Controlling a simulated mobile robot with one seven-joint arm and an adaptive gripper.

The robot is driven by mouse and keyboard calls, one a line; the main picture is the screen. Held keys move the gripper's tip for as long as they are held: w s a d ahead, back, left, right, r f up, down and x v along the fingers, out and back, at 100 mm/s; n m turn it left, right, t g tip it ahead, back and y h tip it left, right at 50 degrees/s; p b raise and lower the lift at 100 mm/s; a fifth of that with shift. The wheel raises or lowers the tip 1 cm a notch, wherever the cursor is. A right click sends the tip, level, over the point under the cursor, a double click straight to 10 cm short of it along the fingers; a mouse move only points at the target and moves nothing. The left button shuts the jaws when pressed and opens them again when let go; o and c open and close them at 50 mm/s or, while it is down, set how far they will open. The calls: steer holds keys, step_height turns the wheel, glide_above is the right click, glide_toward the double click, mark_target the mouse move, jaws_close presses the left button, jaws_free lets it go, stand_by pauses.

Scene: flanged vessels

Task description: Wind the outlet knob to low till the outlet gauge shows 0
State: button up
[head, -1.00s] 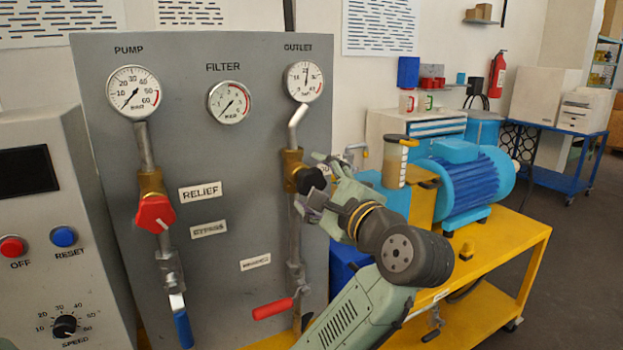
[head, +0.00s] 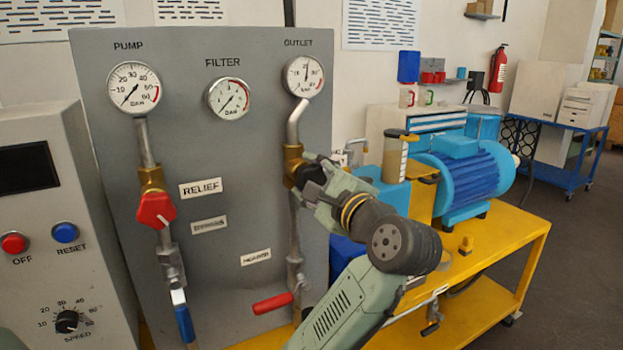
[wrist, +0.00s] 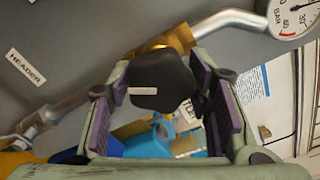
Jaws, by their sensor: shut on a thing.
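The outlet knob is black (wrist: 160,82) with a pale mark, and sits on a brass valve body below the outlet gauge. In the head view the knob (head: 311,174) is mostly covered by my gripper (head: 318,180). In the wrist view my gripper (wrist: 165,95) has its purple-padded fingers on either side of the knob, shut on it. The outlet gauge (head: 303,77) has a white face with a red arc; its needle points nearly straight up, around the 20 mark, not at 0. Part of the gauge (wrist: 292,18) shows in the wrist view.
A red relief knob (head: 156,211) and a blue lever (head: 184,325) are on the panel's left. A red lever (head: 272,304) sticks out below the outlet pipe. The pump gauge (head: 134,89) and filter gauge (head: 229,98) are above. A blue motor (head: 465,178) stands on a yellow cart at right.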

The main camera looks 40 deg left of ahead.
steer(key=c, duration=0.3)
